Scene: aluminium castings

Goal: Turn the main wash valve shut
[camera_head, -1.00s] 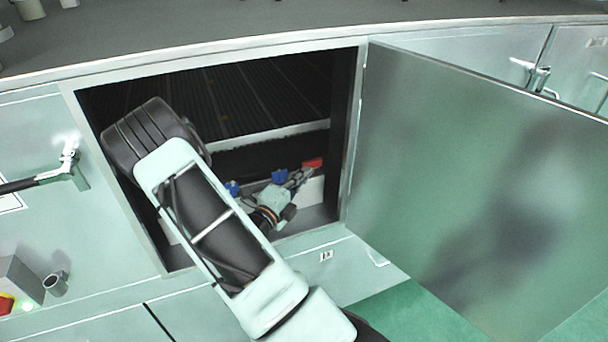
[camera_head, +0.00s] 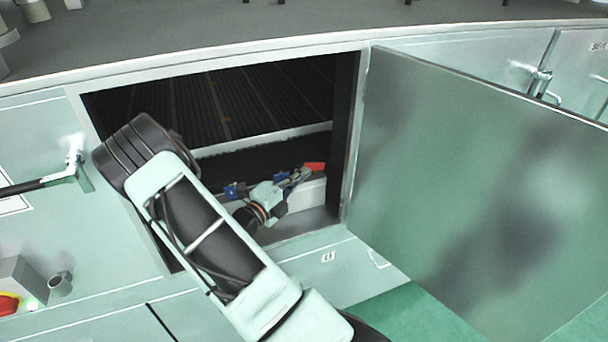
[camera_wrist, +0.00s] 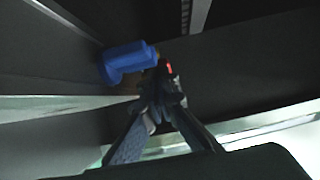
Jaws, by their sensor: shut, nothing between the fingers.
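Inside the open cabinet, a red handle (camera_head: 314,167) shows just beyond the tips of my gripper (camera_head: 300,175). A blue handle (camera_head: 235,190) is to the left of my gripper, and another blue part (camera_head: 280,177) is close behind its fingers. I cannot tell which is the main wash valve. In the wrist view, my gripper (camera_wrist: 162,88) is shut and empty. A small bit of red (camera_wrist: 169,67) shows at its tips, mostly hidden by the fingers; contact cannot be told. A blue handle (camera_wrist: 125,62) stands just left of the tips.
My arm reaches in through the cabinet opening, close to its left frame (camera_head: 85,130). The metal door (camera_head: 470,190) stands open to the right. A white ledge or box (camera_head: 308,195) lies below the handles. A lever latch (camera_head: 72,170) sits on the left panel.

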